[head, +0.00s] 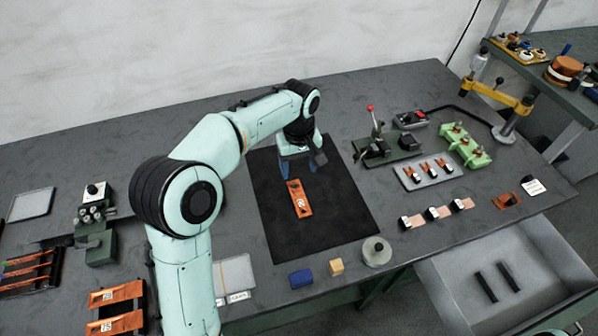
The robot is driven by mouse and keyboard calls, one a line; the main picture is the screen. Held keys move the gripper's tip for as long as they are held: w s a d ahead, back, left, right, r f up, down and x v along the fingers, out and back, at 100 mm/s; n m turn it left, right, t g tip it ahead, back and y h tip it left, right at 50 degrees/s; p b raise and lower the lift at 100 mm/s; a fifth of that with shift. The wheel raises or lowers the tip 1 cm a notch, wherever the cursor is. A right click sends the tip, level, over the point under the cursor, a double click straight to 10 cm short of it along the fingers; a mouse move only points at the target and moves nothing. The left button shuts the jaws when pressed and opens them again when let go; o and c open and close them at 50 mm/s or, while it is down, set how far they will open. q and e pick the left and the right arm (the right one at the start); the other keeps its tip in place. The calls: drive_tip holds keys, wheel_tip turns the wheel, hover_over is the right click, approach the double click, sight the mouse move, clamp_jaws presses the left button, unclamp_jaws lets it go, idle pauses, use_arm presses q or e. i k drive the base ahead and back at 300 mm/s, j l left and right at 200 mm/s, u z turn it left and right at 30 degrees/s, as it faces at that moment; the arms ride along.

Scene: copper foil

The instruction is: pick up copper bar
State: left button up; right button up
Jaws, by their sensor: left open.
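I cannot tell whether a finger touches the bar. Two more copper bars with white number labels, one upper (117,293) and one lower (116,323), lie in a dark holder at the lower left. My right gripper is not in view.
A blue block (301,278), a yellow block (336,267) and a round metal weight (377,251) line the front edge. A toggle press (376,145) and a grey tray (429,171) stand right of the mat. An open drawer (455,275) juts out at lower right.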

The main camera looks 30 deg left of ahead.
sight(294, 187)
drive_tip(key=k+l, duration=0.85)
